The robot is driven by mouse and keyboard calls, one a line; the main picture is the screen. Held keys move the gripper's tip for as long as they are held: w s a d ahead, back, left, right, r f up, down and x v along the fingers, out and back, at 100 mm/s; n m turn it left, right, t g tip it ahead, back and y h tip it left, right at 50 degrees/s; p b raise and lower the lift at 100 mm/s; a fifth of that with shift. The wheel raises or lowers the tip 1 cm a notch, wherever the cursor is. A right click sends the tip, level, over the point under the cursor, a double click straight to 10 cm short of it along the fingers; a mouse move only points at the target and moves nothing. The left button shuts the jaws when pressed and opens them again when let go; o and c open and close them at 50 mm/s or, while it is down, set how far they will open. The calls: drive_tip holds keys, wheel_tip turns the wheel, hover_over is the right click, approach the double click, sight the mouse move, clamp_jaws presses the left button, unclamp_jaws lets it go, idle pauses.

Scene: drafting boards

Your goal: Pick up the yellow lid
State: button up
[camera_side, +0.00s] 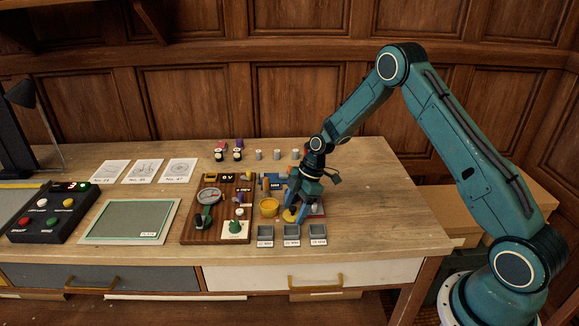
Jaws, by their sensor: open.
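The yellow lid (289,215) is a small flat disc on the right part of the table, just right of a yellow cup-like container (269,207). My gripper (294,213) points down over the lid, with its fingers apart around or just above it. The fingers hide part of the lid, and I cannot tell whether they touch it.
Three small grey bins (291,233) stand in front of the lid. A wooden panel with a gauge (208,197) is to the left, with a green board (128,221) and a button box (50,212) beyond. Small cylinders (276,154) stand behind. The table's right end is clear.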

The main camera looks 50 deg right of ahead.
drive_tip(key=shift+c, duration=0.2)
drive_tip(key=c, duration=0.7)
drive_tip(key=shift+r, duration=0.1)
wheel_tip(320, 180, up, 20)
idle(0.4)
idle(0.5)
drive_tip(key=w+a+f+n+g, duration=0.1)
drive_tip(key=w+a+f+n, duration=0.2)
drive_tip(key=w+f, duration=0.3)
wheel_tip(320, 180, down, 4)
drive_tip(key=shift+w+a+r+n+g, duration=0.15)
drive_tip(key=shift+w+n+g, duration=0.15)
drive_tip(key=shift+n, duration=0.4)
